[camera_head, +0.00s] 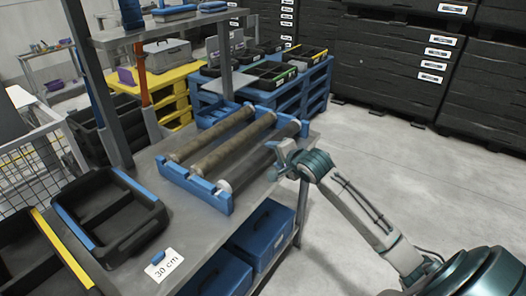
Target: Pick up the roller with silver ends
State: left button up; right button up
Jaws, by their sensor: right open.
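Several rollers lie side by side across a blue rack on the grey metal table. The roller with silver ends (246,170) is the one nearest my right arm; it looks dark grey, with a pale silver end showing at its near side. Two brownish rollers, the middle one (232,147) and the far left one (211,134), lie beside it. The blue rack (197,186) holds all of them. My right gripper (277,160) is open at the right side of the silver-ended roller and overlaps part of it in view; I cannot tell whether it touches. My left gripper is not in view.
Black trays (119,246) stand at the left of the table, near a "30 cm" label (164,265). A grey post (225,60) and upper shelf (160,28) rise behind the rack. Blue boxes (262,235) sit below. The floor at right is clear.

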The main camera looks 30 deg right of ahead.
aim_at(269, 153)
jog(key=x, duration=0.8)
jog(key=shift+d+f, duration=0.1)
grip_shut()
